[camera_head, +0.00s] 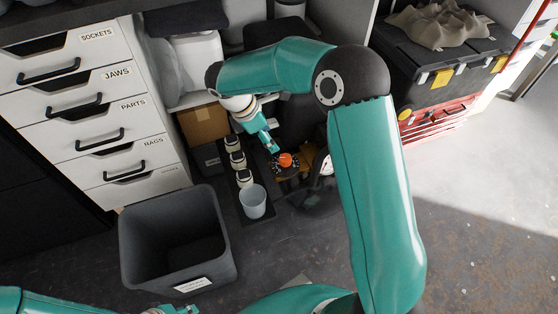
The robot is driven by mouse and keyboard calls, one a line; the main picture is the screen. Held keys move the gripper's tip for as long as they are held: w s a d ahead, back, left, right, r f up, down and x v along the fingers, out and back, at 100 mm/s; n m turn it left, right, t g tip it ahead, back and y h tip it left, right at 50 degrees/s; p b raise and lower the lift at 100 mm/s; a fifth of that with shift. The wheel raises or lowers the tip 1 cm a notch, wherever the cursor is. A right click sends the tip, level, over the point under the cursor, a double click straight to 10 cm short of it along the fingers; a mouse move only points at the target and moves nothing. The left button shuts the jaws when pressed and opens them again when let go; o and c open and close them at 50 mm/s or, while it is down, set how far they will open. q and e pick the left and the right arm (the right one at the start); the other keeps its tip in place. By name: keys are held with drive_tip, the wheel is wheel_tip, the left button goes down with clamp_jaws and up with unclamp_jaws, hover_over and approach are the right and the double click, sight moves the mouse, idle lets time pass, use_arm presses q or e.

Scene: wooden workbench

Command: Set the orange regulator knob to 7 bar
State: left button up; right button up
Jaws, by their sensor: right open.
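The orange regulator knob (286,160) sits on a dark round dial with pale marks, low in the middle of the view. The marks are too small to read, so I cannot tell its setting. A round pale-faced gauge (326,165) is just right of it, partly hidden by my right arm. My right gripper (271,146) is open and points down, just up and left of the knob. It looks apart from the knob, and nothing shows between its fingers.
Several small white-topped items (238,160) and a pale cup (253,201) stand in a row left of the knob. A grey bin (178,275) is nearer. White drawers (90,115) stand left, a cardboard box (204,123) behind, and a black toolbox (440,70) at the right.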

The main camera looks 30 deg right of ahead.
sight(284, 157)
drive_tip(key=b+x, duration=0.3)
drive_tip(key=x, duration=0.8)
drive_tip(key=shift+d+f, duration=0.1)
drive_tip(key=shift+f, duration=0.25)
